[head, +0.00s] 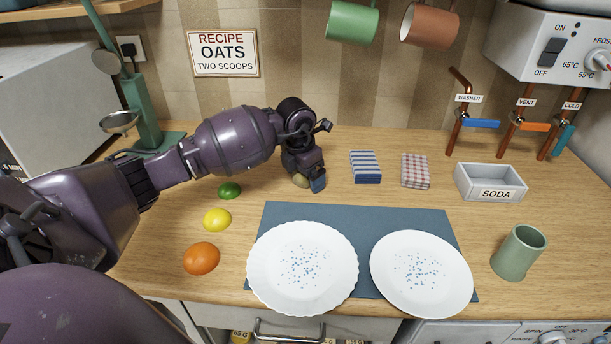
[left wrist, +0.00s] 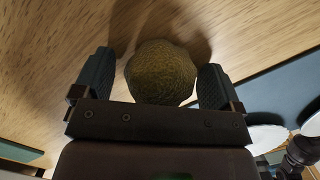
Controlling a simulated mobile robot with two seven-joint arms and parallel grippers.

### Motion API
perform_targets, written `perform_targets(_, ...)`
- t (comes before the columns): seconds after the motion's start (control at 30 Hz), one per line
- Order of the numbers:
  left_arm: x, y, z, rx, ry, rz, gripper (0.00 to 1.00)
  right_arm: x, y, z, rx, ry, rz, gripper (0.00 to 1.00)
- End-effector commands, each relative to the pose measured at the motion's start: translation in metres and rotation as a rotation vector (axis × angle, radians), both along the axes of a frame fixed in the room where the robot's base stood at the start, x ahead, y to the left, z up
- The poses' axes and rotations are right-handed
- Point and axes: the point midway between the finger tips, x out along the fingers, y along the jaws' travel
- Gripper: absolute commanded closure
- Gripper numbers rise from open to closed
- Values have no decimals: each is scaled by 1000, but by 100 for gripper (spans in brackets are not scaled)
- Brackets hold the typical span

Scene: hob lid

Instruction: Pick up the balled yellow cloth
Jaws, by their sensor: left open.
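The balled yellow cloth (left wrist: 161,70) looks like a rounded, textured, dull yellow lump on the wooden counter. In the left wrist view it sits between the two fingers of my left gripper (left wrist: 156,82), with a narrow gap visible on each side. In the head view my left gripper (head: 309,184) points down at the counter behind the blue mat. Only a small part of the cloth (head: 300,181) shows there, the rest being hidden by the gripper. My left gripper is open around the cloth.
A striped blue cloth (head: 366,167) and a checked red cloth (head: 415,171) lie folded to the right. A lime (head: 229,190), a lemon (head: 217,219) and an orange (head: 201,258) lie to the left. Two white plates stand on the blue mat (head: 364,214) in front.

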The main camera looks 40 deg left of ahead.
Motion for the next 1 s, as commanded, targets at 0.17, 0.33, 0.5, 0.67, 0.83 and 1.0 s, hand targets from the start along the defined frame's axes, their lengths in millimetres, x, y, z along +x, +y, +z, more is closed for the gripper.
perform_targets(0.17,0,0,1,1,-1,0,17,2,0,3,-1,-7,3,57)
perform_targets(0.33,0,0,1,1,-1,0,43,3,0,3,-2,-7,3,57)
perform_targets(0.5,0,0,1,1,-1,0,61,2,0,3,-2,-6,3,57)
perform_targets(0.67,0,0,2,1,-1,0,61,2,0,2,-2,-5,2,57)
perform_targets(0.83,1,1,16,2,-4,0,61,0,-1,3,-2,-3,1,57)
perform_targets(1.0,1,0,47,2,-6,-2,61,-2,-1,4,-2,0,-1,57)
